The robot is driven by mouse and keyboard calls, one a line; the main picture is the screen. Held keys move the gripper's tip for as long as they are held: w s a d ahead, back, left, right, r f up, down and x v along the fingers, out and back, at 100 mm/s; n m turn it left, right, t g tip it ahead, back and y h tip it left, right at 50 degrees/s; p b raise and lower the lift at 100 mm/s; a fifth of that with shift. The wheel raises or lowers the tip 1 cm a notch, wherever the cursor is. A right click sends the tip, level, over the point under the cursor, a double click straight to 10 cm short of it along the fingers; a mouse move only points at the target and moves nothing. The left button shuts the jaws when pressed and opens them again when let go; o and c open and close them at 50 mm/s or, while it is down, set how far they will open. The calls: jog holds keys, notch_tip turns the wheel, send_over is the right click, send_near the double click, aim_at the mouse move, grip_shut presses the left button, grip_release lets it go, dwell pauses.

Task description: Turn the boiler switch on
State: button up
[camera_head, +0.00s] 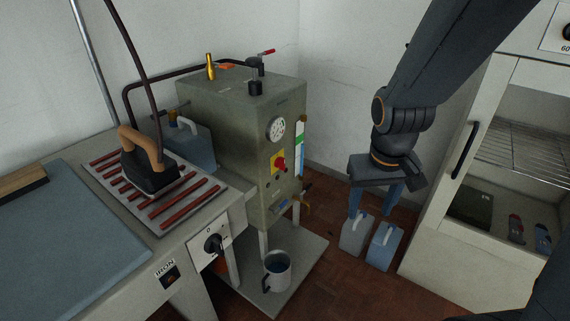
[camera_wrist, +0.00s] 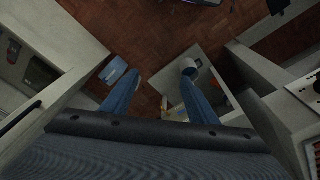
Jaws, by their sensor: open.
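The boiler (camera_head: 262,140) is a grey-green box on legs in the middle of the head view. A red rotary switch on a yellow plate (camera_head: 279,162) sits on its front, below a round white gauge (camera_head: 276,129). My gripper (camera_head: 373,208) is to the right of the boiler, pointing down, apart from the switch. In the wrist view its two blue fingers (camera_wrist: 160,100) are spread with nothing between them. The exact angle of the red switch is too small to read.
An iron (camera_head: 150,170) rests on a rack on the table at left, above a black knob (camera_head: 213,243). A mug (camera_head: 277,271) stands on the low plate under the boiler. Two blue-grey containers (camera_head: 384,247) stand on the floor. A white cabinet (camera_head: 444,190) is at right.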

jog(key=w+f+t, duration=0.1)
jog(key=w, duration=0.5)
jog(key=w+d+f+n+t+b, duration=0.1)
jog(key=w+f+t, duration=0.1)
jog(key=w, duration=0.4)
jog(key=w+f+n+t+b, duration=0.1)
jog(key=w, duration=0.5)
jog(key=shift+w+d+f, duration=0.25)
jog(key=shift+f, duration=0.15)
jog(key=c, duration=0.5)
jog(key=w+a+f+n+t+y+b, duration=0.1)
jog(key=w+f+t+y, duration=0.1)
jog(key=w, duration=0.4)
jog(key=w+a+f+n+t+y+b, duration=0.1)
jog(key=w+a+f+t, duration=0.1)
jog(key=w, duration=0.5)
jog(key=n+t+y+b, duration=0.1)
jog(key=n+y+b, duration=0.4)
jog(key=y, duration=0.6)
send_near(281, 163)
jog(key=w+a+r+n+p, duration=0.1)
jog(key=w+a, duration=0.4)
jog(key=shift+w+a+y+p, duration=0.15)
jog(key=shift+a+y+p, duration=0.1)
jog(key=shift+y+p, duration=0.05)
jog(key=shift+r, duration=0.1)
grip_shut()
